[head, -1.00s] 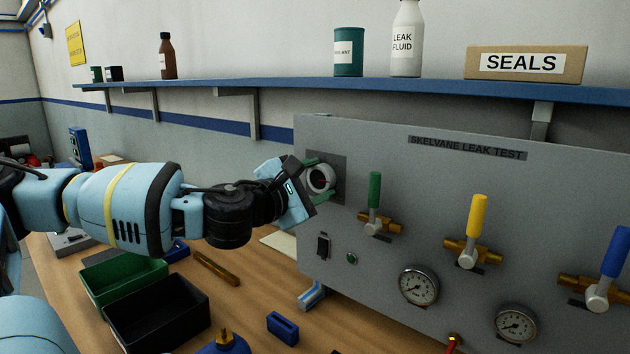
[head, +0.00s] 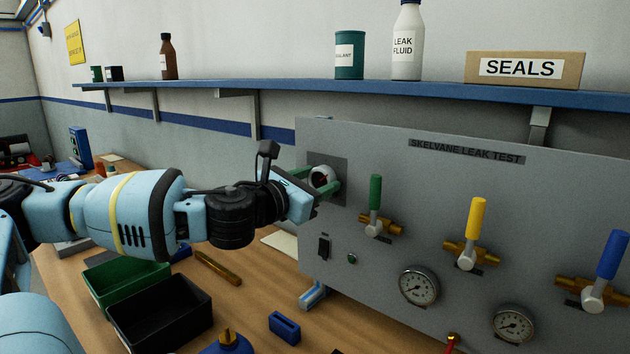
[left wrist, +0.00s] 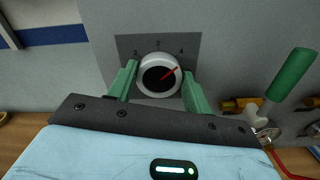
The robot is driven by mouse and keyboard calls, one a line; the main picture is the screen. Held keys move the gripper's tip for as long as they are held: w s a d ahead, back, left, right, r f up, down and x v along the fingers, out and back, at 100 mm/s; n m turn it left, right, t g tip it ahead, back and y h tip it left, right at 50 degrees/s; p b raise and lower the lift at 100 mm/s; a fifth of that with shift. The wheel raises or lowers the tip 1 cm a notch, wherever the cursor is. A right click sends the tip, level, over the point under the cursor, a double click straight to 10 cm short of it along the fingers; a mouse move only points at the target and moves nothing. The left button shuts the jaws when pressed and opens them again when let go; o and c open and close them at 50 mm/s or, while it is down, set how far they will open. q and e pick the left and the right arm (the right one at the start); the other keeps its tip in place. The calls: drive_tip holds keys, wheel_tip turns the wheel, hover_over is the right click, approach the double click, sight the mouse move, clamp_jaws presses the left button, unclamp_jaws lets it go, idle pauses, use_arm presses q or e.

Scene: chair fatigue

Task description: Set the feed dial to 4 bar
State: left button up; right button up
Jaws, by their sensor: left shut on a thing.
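The feed dial is a white round knob with a dark face and a red pointer (left wrist: 170,74), on a dark plate (left wrist: 127,43) at the panel's upper left. In the left wrist view the pointer aims up and right, roughly toward the 4 at the plate's upper right; I cannot tell if it lines up exactly. The dial (head: 321,177) also shows in the head view. My left gripper (head: 318,178) is shut on the dial, its green fingers (left wrist: 160,84) on either side of it. My right gripper is not in view.
The grey panel (head: 440,185) carries a green-handled valve (head: 375,205), a yellow one (head: 474,235) and a blue one (head: 605,270), with gauges below. A blue shelf (head: 350,90) runs above. Green (head: 115,273) and black bins (head: 160,315) stand on the bench below my arm.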

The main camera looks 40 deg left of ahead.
use_arm(q)
drive_tip(key=shift+n, duration=0.3)
idle(0.4)
drive_tip(key=o, duration=1)
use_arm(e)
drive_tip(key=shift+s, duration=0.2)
use_arm(q)
drive_tip(key=shift+s+r+p, duration=0.2)
drive_tip(key=shift+s+p, duration=0.15)
drive_tip(key=shift+p, duration=0.1)
drive_tip(key=shift+s+d+r+p, duration=0.1)
drive_tip(key=shift+s+r+p, duration=0.05)
drive_tip(key=shift+s+p, duration=0.45)
drive_tip(key=shift+s+d+r+p, duration=0.1)
drive_tip(key=shift+s+r+p, duration=0.05)
drive_tip(key=shift+s+p, duration=0.4)
drive_tip(key=p, duration=0.2)
approach(320, 175)
drive_tip(key=shift+w+f, duration=0.4)
drive_tip(key=shift+w, duration=0.1)
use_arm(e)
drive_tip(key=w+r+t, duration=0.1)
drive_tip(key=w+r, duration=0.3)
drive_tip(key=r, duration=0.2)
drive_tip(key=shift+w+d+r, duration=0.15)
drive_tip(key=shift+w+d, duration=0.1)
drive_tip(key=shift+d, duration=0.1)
